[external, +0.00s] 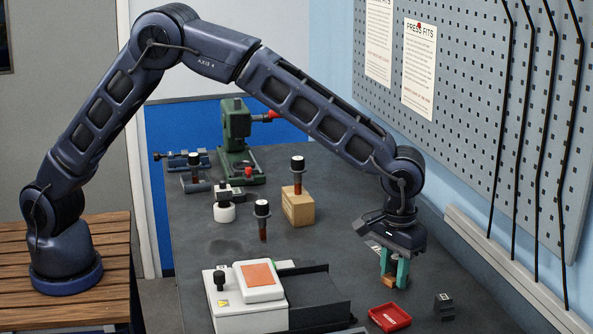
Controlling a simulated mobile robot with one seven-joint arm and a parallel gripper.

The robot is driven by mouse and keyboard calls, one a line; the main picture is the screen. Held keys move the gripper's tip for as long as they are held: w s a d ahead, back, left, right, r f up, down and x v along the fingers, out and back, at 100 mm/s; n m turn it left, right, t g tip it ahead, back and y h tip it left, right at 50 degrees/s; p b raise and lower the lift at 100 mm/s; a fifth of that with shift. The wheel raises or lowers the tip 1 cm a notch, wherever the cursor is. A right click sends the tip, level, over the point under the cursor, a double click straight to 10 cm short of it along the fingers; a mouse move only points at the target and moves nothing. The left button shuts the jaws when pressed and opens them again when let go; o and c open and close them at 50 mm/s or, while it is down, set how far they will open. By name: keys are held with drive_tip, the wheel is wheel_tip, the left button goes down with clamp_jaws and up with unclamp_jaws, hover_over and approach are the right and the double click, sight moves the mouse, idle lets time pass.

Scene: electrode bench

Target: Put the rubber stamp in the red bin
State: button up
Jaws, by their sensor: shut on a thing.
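My gripper (394,281) points down above the right side of the bench, its two teal fingers shut on a small brown, wood-coloured thing. This looks like the rubber stamp (388,281); the fingers hide most of it. The red bin (389,317) is a small, shallow tray on the bench, just in front of and below my gripper. The held thing appears apart from the bin. I cannot tell its exact height above the bench.
A small black block (444,306) stands right of the bin. A white device (245,312) with an orange pad is at the front left. A wooden block (298,206), a dark-topped rod (262,218) and a green press (237,140) stand farther back. A pegboard (480,110) borders the right.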

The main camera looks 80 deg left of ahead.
sight(392, 325)
drive_tip(key=shift+f, duration=4.55)
drive_tip(key=shift+f, duration=0.15)
drive_tip(key=o, duration=0.7)
